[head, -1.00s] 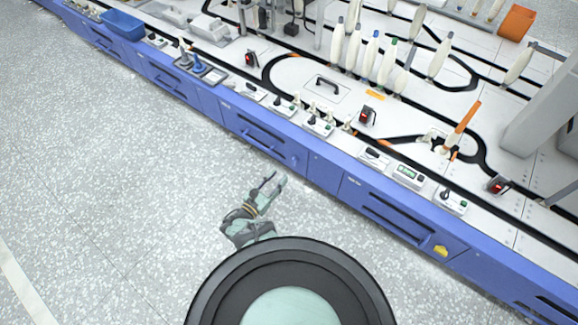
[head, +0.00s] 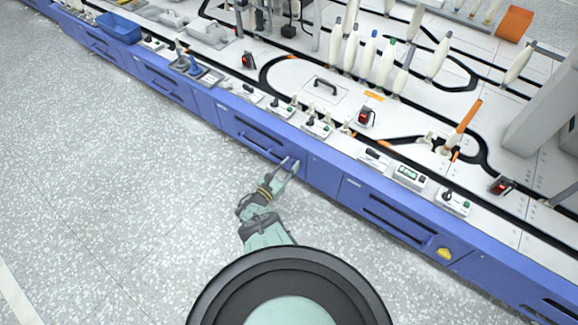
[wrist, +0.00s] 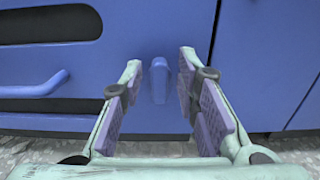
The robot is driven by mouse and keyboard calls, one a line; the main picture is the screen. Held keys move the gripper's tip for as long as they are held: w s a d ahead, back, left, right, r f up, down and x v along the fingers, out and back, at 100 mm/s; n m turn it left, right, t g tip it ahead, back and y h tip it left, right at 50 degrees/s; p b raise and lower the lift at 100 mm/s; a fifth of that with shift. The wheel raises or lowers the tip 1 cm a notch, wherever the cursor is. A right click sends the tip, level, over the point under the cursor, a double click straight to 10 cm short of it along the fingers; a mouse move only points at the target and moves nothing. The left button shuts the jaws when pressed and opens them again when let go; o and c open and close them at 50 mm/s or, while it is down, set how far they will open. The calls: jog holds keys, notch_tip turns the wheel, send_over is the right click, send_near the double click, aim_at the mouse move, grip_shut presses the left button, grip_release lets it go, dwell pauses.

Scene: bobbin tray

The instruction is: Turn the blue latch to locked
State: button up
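The blue latch (wrist: 159,80) is a small upright tab on the blue drawer front, seen in the middle of the wrist view. My gripper (wrist: 170,85) is open, with one finger pad on each side of the latch. I cannot tell whether the pads touch it; gaps show on both sides. In the head view my gripper (head: 287,167) is at the blue cabinet front below the table edge. The latch is too small to make out there.
A blue drawer handle (wrist: 35,88) is left of the latch in the wrist view. A panel seam runs to its right. The white worktop (head: 290,70) above holds bobbins and control boxes. The speckled floor (head: 110,190) is clear.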

grip_shut()
jog(key=shift+m, duration=0.3)
jog(key=m, duration=0.2)
jog(key=shift+s+d+f+m, duration=0.1)
jog(key=shift+s+d+m, duration=0.05)
jog(key=shift+m, duration=0.15)
jog(key=shift+s+d+f+m+b, duration=0.15)
jog(key=shift+m+b, duration=0.2)
jog(key=shift+m, duration=2.1)
jog(key=shift+w+d+f+m+b, duration=0.1)
jog(key=shift+f+m+b, duration=0.2)
jog(key=shift+m, duration=2.2)
jog(key=shift+s+d+f+m+b, duration=0.1)
jog(key=shift+m+b, duration=0.3)
jog(key=shift+m, duration=2.05)
